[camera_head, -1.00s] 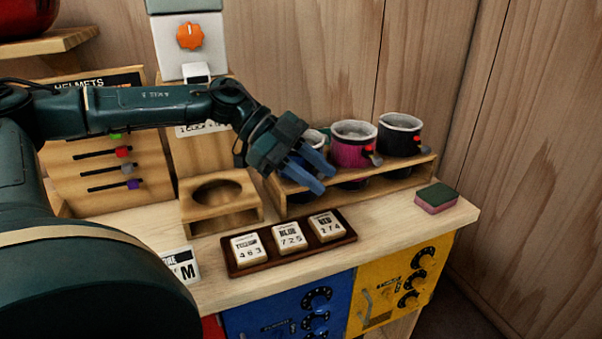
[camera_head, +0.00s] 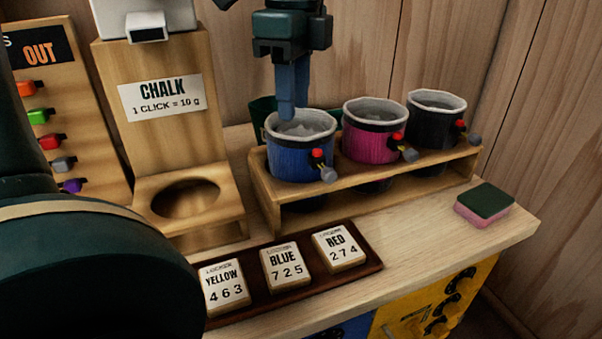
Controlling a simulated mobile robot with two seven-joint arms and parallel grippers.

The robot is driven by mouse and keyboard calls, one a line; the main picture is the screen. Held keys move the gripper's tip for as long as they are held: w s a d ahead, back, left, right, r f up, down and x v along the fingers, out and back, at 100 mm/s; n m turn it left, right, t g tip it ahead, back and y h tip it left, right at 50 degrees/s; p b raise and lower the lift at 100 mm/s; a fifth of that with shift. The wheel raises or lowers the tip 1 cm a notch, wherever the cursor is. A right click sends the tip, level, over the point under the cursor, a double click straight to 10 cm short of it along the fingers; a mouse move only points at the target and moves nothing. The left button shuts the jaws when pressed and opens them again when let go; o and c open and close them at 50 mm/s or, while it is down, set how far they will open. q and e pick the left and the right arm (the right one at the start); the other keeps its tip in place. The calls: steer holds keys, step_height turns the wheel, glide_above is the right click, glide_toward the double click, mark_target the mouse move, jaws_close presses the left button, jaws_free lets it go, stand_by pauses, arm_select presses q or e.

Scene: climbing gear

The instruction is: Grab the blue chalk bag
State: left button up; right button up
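The blue chalk bag (camera_head: 300,163) stands upright in the left place of a wooden rack. It has a pale rim, white chalk inside and a red and grey toggle at its front right. My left gripper (camera_head: 294,112) points straight down over the bag's open top. Its blue fingers are seen nearly in line, one behind the other, with their tips a little apart. The front fingertip overlaps the bag's far rim in the picture; I cannot tell whether it touches. Nothing shows between the fingers. My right gripper is not in view.
A pink bag (camera_head: 370,146) and a black bag (camera_head: 431,128) share the rack (camera_head: 345,196). A wooden chalk stand (camera_head: 222,208) with a round hole is at left. A tray (camera_head: 373,266) of number tiles lies in front. A sponge (camera_head: 484,205) sits at right.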

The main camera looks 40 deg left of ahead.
arm_select(q)
glide_above(288, 157)
steer(key=f, duration=0.5)
steer(key=shift+w+d, duration=0.25)
steer(key=shift+d, duration=0.1)
steer(key=shift+s+a+f, duration=0.1)
steer(key=shift+a+f, duration=0.1)
steer(key=shift+f, duration=1.15)
steer(key=shift+s+a+f, duration=0.1)
steer(key=shift+a+f, duration=0.1)
steer(key=shift+f, duration=1.15)
steer(key=shift+c, duration=0.3)
jaws_close()
